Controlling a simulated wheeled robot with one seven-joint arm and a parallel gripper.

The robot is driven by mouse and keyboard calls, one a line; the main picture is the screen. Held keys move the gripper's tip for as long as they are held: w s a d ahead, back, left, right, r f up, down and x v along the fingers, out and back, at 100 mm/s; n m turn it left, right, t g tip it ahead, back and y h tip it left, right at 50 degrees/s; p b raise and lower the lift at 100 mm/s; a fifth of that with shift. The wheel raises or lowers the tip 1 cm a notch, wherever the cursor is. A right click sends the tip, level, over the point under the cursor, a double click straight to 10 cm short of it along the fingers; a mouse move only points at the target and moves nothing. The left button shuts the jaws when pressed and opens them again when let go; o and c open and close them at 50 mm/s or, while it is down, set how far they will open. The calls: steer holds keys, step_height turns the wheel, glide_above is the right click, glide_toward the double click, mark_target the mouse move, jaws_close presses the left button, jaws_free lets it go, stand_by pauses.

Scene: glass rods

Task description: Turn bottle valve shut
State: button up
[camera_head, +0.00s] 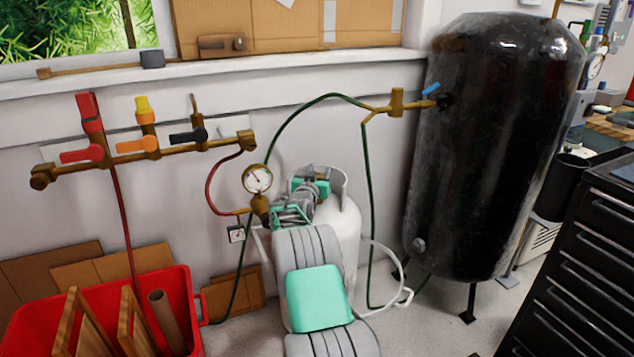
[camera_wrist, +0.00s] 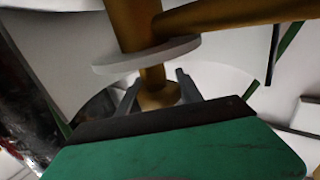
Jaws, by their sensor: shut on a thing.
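The white gas bottle (camera_head: 345,222) stands on the floor below the wall pipe, partly hidden behind my arm. Its brass valve (camera_head: 260,207) sits by a round gauge (camera_head: 257,179). My gripper (camera_head: 277,213) is at this valve, and its fingertips are hard to make out in the head view. In the wrist view my gripper's (camera_wrist: 158,92) two grey fingers stand on either side of a brass part of the valve (camera_wrist: 155,76), shut on it. A pale disc (camera_wrist: 147,54) sits around the brass stem just beyond the fingers. The exact finger contact is partly hidden.
A brass wall pipe (camera_head: 120,160) carries red, yellow, orange and black levers. A large black tank (camera_head: 490,150) stands at right. Green and red hoses hang around the bottle. A red bin (camera_head: 195,308) stands lower left, a black drawer cabinet (camera_head: 580,260) lower right.

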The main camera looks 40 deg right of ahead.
steer(key=m+g+h+b, duration=0.1)
steer(key=m+g+b, duration=0.1)
steer(key=g, duration=0.1)
steer(key=shift+s+f+h, duration=0.15)
steer(key=shift+f+h, duration=0.15)
steer(key=shift+h, duration=0.1)
steer(key=shift+s+d+r+m+g+h+b, duration=0.1)
steer(key=shift+s+m+g+h+b, duration=0.15)
steer(key=shift+m+g, duration=0.3)
steer(key=shift+s+d+r+m+g+h+b, duration=0.15)
steer(key=shift+m+g+b, duration=0.2)
steer(key=shift+g, duration=0.3)
steer(key=shift+w, duration=0.1)
steer(key=o, duration=1.4)
